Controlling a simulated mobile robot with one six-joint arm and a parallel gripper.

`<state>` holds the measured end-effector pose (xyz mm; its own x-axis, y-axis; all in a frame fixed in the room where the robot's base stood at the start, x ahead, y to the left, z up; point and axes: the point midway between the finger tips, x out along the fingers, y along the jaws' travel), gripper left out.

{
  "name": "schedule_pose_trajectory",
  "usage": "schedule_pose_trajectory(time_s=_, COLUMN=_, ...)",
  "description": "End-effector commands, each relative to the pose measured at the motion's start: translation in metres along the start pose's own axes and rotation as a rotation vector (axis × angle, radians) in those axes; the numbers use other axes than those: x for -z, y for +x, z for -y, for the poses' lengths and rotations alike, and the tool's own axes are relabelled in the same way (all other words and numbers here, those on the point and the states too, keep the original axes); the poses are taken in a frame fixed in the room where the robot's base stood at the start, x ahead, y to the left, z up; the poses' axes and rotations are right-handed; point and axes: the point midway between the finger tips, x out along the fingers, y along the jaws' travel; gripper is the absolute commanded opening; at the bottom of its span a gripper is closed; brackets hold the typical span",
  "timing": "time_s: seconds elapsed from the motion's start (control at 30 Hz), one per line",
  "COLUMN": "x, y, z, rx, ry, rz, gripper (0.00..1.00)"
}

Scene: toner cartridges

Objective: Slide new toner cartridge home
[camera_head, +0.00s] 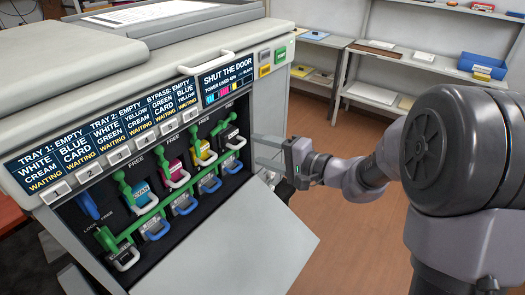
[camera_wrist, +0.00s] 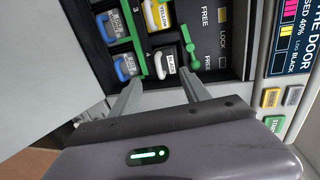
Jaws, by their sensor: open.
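The black toner cartridge (camera_head: 231,134) sits in the rightmost upper slot of the printer, with a pale handle at its front. In the wrist view the black cartridge (camera_wrist: 163,61) faces me, just beyond my fingertips. My gripper (camera_head: 256,149) is open and empty at the right end of the slot row. In the wrist view its two fingers (camera_wrist: 159,72) point at the cartridge, one to each side of its handle; contact cannot be told. A green lever (camera_wrist: 189,50) stands right of the cartridge there. How deep the cartridge sits is unclear.
Cyan (camera_head: 140,191), magenta (camera_head: 175,168) and yellow (camera_head: 203,150) cartridges fill the other upper slots, with green levers beside them. Several blue-handled units (camera_head: 184,203) sit below. The open door (camera_head: 245,240) slopes out under the slots. Shelves (camera_head: 375,92) stand behind; floor is clear at right.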

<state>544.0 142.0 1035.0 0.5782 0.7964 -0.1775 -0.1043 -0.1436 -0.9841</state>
Motion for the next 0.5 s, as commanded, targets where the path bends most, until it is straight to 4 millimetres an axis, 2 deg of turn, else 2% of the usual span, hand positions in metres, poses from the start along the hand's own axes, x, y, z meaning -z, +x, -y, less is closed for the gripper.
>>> schedule_pose_trajectory(time_s=0.03, x=0.000, y=0.000, z=0.000, rx=0.000, ry=0.009, rz=0.000, gripper=0.47)
schedule_pose_trajectory(time_s=0.1, x=0.002, y=-0.006, z=0.004, rx=-0.004, ry=0.144, rz=0.002, gripper=0.33)
schedule_pose_trajectory(time_s=0.17, x=0.003, y=-0.016, z=0.008, rx=-0.006, ry=0.416, rz=0.004, gripper=0.21)
schedule_pose_trajectory(time_s=0.2, x=0.004, y=-0.025, z=0.010, rx=-0.004, ry=0.635, rz=0.006, gripper=0.13)
schedule_pose_trajectory(time_s=0.27, x=0.004, y=-0.036, z=0.009, rx=0.001, ry=0.953, rz=0.009, gripper=0.02)
schedule_pose_trajectory(time_s=0.3, x=0.003, y=-0.042, z=0.008, rx=0.006, ry=1.140, rz=0.011, gripper=0.00)
schedule_pose_trajectory(time_s=0.4, x=0.001, y=-0.052, z=0.003, rx=0.018, ry=1.465, rz=0.018, gripper=0.00)
schedule_pose_trajectory(time_s=0.5, x=0.000, y=-0.049, z=-0.004, rx=0.021, ry=1.575, rz=0.023, gripper=0.00)
